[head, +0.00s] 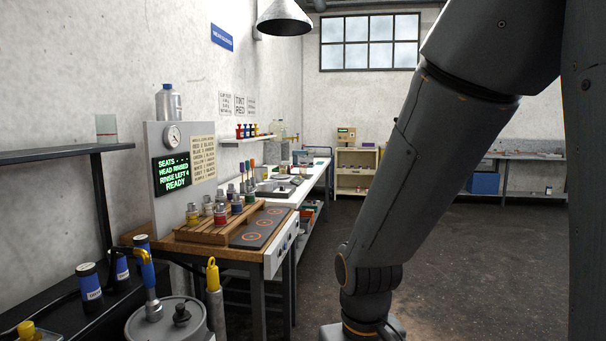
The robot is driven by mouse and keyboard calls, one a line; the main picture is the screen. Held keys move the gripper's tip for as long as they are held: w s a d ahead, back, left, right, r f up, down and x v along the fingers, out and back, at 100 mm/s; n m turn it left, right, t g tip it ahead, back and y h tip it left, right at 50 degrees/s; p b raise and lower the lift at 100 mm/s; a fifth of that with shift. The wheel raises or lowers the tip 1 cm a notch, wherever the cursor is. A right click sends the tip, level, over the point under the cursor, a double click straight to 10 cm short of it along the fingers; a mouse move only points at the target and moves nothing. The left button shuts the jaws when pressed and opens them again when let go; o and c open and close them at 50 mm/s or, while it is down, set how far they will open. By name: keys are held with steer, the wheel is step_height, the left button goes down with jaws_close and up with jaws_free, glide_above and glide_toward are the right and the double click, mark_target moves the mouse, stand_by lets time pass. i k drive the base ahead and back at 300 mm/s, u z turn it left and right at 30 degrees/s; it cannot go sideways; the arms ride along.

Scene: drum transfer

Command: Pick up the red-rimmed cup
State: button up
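A wooden rack (207,238) on the bench at centre left holds several small metal-topped cups with coloured bands. One cup with a red band (220,218) stands at the rack's front right, close to cups with yellow and blue bands. The cups are small here, and I cannot tell for sure which one has a red rim. My arm reaches down on the right, and its lower end leaves the picture at the bottom. My gripper is not in view, so its state and anything in it are hidden.
A dark plate with orange rings (262,228) lies right of the rack. A panel with a gauge and green text (172,172) stands behind it. A lidded grey drum (168,322) and a yellow-topped post (214,290) stand in front. The floor beyond my arm is clear.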

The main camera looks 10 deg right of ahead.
mark_target(302, 169)
steer(key=z, duration=0.25)
steer(key=i, duration=0.8)
steer(key=z, duration=0.7)
steer(key=i, duration=1.75)
steer(key=z, duration=0.3)
steer(key=i, duration=1.75)
steer(key=u, duration=0.65)
steer(key=i, duration=1.7)
steer(key=u, duration=0.85)
